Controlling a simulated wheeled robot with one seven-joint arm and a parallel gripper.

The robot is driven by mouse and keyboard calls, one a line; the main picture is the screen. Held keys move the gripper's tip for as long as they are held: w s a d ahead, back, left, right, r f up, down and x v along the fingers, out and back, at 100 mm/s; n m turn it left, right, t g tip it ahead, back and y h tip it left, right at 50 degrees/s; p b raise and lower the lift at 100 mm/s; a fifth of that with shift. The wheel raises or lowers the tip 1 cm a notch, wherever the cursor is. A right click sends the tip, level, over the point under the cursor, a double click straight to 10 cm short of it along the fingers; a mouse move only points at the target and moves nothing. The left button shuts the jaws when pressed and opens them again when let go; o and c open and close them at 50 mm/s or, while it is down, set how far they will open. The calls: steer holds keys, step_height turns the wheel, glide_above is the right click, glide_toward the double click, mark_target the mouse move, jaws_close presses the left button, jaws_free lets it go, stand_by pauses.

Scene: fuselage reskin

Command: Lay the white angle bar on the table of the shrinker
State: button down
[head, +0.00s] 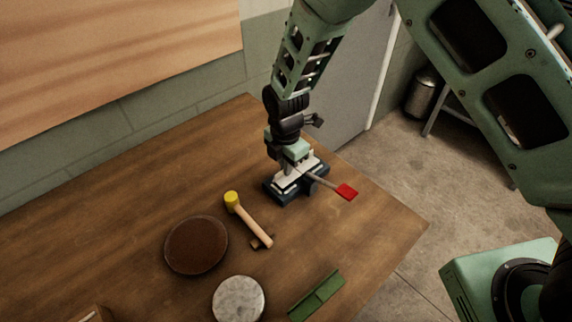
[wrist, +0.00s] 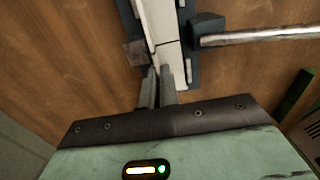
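The white angle bar (wrist: 159,22) lies along the top of the shrinker (head: 286,197), a dark blue tool on the wooden table. In the head view, a pale strip of the bar (head: 285,180) shows under my gripper (head: 291,167). My gripper points down over the shrinker. In the wrist view, its fingers (wrist: 158,72) are close together at the bar, seemingly pinching its thin upright edge. The fingers hide part of the bar, and I cannot tell whether its full length rests on the shrinker. The shrinker's lever ends in a red grip (head: 347,192).
A yellow-headed mallet (head: 252,221), a round brown pad (head: 196,245), a grey disc (head: 238,299) and a green strip (head: 317,294) lie on the table (head: 130,200). The lever reaches out to the right of the shrinker. The table's right edge is close by.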

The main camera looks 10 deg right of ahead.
steer(key=shift+f+b, duration=0.5)
steer(key=shift+f, duration=0.2)
steer(key=c, duration=1.6)
jaws_free()
steer(key=shift+r, duration=0.1)
